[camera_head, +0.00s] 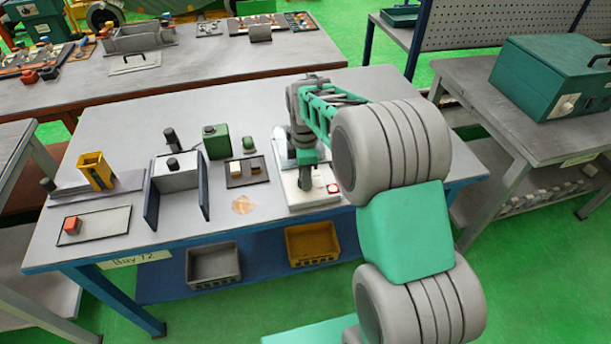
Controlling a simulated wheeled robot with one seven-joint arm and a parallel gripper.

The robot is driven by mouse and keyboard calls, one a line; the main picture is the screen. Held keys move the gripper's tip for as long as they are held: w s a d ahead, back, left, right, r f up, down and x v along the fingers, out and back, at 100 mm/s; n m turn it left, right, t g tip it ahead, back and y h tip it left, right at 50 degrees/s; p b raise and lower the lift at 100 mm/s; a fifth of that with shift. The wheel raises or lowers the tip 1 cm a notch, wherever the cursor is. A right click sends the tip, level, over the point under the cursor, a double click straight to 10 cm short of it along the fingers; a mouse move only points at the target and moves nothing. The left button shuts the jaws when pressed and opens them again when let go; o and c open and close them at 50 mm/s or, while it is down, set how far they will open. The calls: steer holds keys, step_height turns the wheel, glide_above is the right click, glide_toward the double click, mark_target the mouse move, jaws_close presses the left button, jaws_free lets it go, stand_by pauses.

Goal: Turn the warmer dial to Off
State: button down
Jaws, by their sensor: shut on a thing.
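A white unit with a pale base (313,199) stands near the front of the middle bench, with a small red round part (333,188) at its front right. My gripper (306,183) reaches down over this unit, shut on a small part there. My own arm and the distance hide what that part is. A teal box (560,75) on the right bench has a pale round knob (567,104) on its front, far from my gripper. I cannot tell for sure which of these is the warmer, and no dial marking is readable.
Left of the white unit are a dark tray (247,181) with small blocks, a green canister (217,141) and a grey fixture with dark side plates (177,176). A yellow block (96,171) stands farther left. Two bins, grey (213,266) and yellow (312,244), sit below.

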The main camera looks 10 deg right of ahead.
steer(key=shift+n, duration=0.6)
steer(key=c, duration=0.9)
jaws_free()
steer(key=shift+c, duration=0.2)
step_height(320, 180, up, 8)
steer(key=shift+f+b, duration=0.25)
steer(key=shift+b, duration=0.35)
steer(key=shift+r, duration=0.15)
